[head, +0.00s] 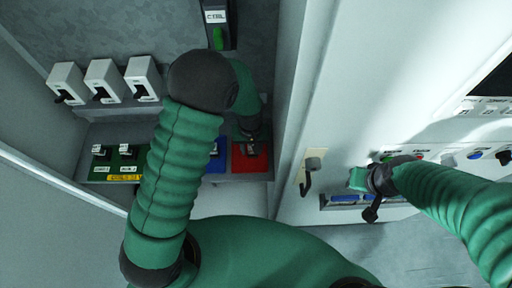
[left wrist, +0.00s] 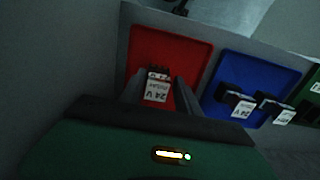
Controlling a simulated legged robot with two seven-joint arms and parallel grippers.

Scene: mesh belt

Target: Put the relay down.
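A relay (left wrist: 157,88) with a white "24 V" label sits between the two fingers of my left gripper (left wrist: 160,92) in the left wrist view. The fingers lie close against its sides. Behind it is the red pad (left wrist: 195,60); I cannot tell whether the relay touches it. In the head view my left gripper (head: 250,143) reaches down over the red pad (head: 262,163), and the relay is mostly hidden. My right gripper (head: 362,179) is at the right, by the white cabinet; its fingers are too small to read.
The blue pad (left wrist: 255,68) beside the red one bears two relays (left wrist: 236,102). The green pad (head: 113,167) at the left bears two more. White switch boxes (head: 104,80) stand behind the pads. A white cabinet wall (head: 305,100) rises close on the right.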

